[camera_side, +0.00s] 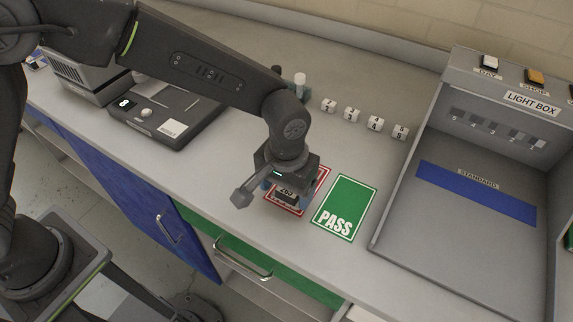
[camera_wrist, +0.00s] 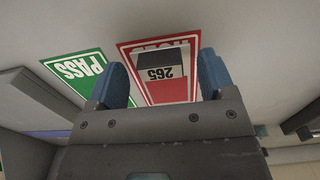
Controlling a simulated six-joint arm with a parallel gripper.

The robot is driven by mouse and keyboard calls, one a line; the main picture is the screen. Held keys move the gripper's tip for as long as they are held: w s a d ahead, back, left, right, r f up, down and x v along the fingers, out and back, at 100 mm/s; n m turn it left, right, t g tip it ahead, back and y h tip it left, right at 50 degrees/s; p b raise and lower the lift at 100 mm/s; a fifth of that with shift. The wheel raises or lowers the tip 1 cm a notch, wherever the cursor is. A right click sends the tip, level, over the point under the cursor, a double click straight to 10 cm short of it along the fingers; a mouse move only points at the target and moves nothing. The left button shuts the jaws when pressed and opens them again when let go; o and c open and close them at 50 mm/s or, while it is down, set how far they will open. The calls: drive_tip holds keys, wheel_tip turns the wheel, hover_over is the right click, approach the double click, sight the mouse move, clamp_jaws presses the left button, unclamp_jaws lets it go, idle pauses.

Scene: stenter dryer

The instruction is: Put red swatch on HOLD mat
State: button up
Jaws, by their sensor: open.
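The red HOLD mat (camera_side: 297,209) lies on the bench below my gripper (camera_side: 285,190), its lettering partly covered. In the wrist view, the mat (camera_wrist: 130,58) shows between and beyond the blue fingers of my gripper (camera_wrist: 161,80). A swatch card with a white label reading 265 (camera_wrist: 160,73) and a dark grey band lies over the mat between the open fingers. Its red part is hard to tell from the red mat. My gripper is open, with its fingers at either side of the card; contact cannot be told.
The green PASS mat (camera_side: 345,208) lies right of the HOLD mat and is empty. The grey light box (camera_side: 465,190) with its blue STANDARD strip (camera_side: 477,193) stands further right. Several numbered white blocks (camera_side: 375,123) line the back. A dark scale-like device (camera_side: 165,112) stands left.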

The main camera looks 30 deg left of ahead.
wheel_tip(320, 180, up, 13)
drive_tip(key=s+a+r+t, duration=0.1)
drive_tip(key=s+a+r, duration=0.1)
drive_tip(key=a+r, duration=0.35)
drive_tip(key=s+a+r+t, duration=0.1)
drive_tip(key=s+a+r, duration=0.1)
drive_tip(key=a, duration=0.7)
drive_tip(key=s+a+f+t, duration=0.2)
drive_tip(key=s+a+t, duration=0.1)
drive_tip(key=s+a, duration=0.8)
drive_tip(key=shift+f+t, duration=0.15)
drive_tip(key=shift+t, duration=0.15)
drive_tip(key=shift+w+d, duration=0.1)
